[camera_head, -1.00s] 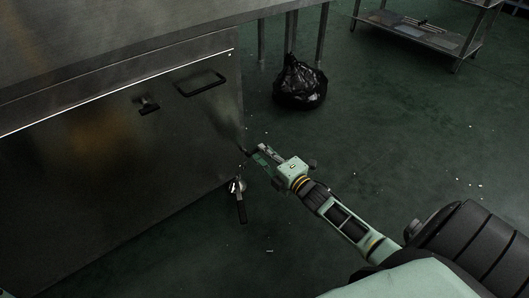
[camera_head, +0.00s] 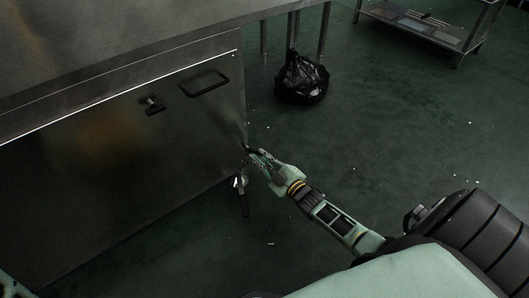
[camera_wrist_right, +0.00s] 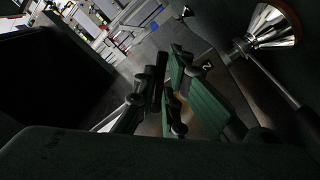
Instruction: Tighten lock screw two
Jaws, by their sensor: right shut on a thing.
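My right gripper (camera_head: 253,153) is at the right edge of the steel dryer panel (camera_head: 190,135). It is shut on a small dark lock screw (camera_head: 246,148), mostly hidden by the fingers. In the right wrist view, the gripper's green fingers (camera_wrist_right: 165,92) close together around a dark part. A plate marked "2" (camera_wrist_right: 207,66) shows just beyond them. My left gripper is not in view.
Below the gripper, a shiny fitting (camera_head: 239,181) with a dark lever hangs by the panel's lower corner; its bright cone (camera_wrist_right: 275,27) is close in the wrist view. A black handle (camera_head: 204,83) and a dark latch (camera_head: 152,104) are on the panel. A black bag (camera_head: 302,78) stands behind.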

